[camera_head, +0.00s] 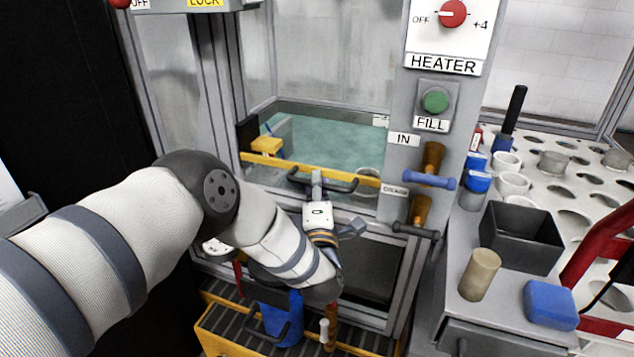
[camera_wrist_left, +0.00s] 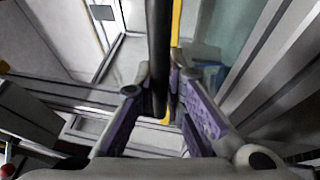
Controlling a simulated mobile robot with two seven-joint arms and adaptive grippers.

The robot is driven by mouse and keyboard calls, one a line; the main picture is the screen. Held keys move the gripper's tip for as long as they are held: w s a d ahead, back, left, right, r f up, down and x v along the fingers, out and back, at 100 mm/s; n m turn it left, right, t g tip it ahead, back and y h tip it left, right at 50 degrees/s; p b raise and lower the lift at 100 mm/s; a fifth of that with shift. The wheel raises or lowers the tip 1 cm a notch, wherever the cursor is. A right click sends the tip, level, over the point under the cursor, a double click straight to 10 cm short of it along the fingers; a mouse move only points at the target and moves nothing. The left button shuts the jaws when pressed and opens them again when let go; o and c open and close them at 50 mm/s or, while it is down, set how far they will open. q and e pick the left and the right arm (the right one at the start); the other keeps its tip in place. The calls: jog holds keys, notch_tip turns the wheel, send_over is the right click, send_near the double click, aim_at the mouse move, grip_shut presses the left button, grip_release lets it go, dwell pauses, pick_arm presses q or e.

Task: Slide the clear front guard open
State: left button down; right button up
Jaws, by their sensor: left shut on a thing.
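The clear front guard shows in the head view by the yellow strip (camera_head: 359,179) along its lower edge, across the front of the tank. A dark bar handle (camera_head: 346,187) sits at this strip. My left gripper (camera_head: 317,180) is at the middle of the handle, shut on it. In the left wrist view the handle (camera_wrist_left: 158,45) runs as a dark bar between the fingers of my left gripper (camera_wrist_left: 162,88). The clear pane itself is hard to make out. My right gripper is in neither view.
Greenish water (camera_head: 335,140) fills the tank behind the strip. A blue-handled valve (camera_head: 430,180) and a grey-handled one (camera_head: 416,231) stick out right of the guard. A black bin (camera_head: 520,238) stands on the right counter. A blue jug (camera_head: 283,318) stands below my arm.

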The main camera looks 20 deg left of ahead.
pick_arm(q)
jog(key=c, duration=1.7)
grip_release()
jog(key=shift+o, duration=0.2)
jog(key=v, duration=1.2)
